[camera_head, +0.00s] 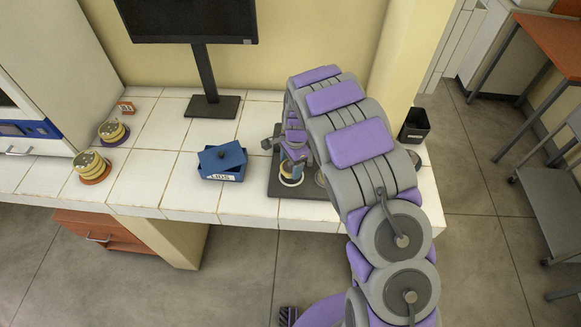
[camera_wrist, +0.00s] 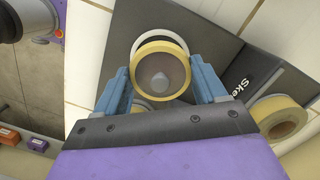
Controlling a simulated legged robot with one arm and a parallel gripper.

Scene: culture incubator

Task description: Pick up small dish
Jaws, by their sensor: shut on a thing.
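The small dish (camera_wrist: 160,72), round with a yellow rim and a clear middle, sits between the two blue fingers of my gripper (camera_wrist: 159,84) in the wrist view. The fingers are shut on it at its left and right sides. In the head view my gripper (camera_head: 294,158) is low over the dark board (camera_head: 305,190) on the white counter, and the dish (camera_head: 291,172) shows partly beneath it. I cannot tell whether the dish touches the board. A second yellow-rimmed round piece (camera_wrist: 281,118) lies at the right in the wrist view.
A blue box marked LIDS (camera_head: 222,162) stands left of the board. Two dish stacks (camera_head: 112,131) (camera_head: 89,164) stand on coloured bases further left. A monitor stand (camera_head: 212,106) is behind, and a black bin (camera_head: 414,125) is at the right. The tiles between are clear.

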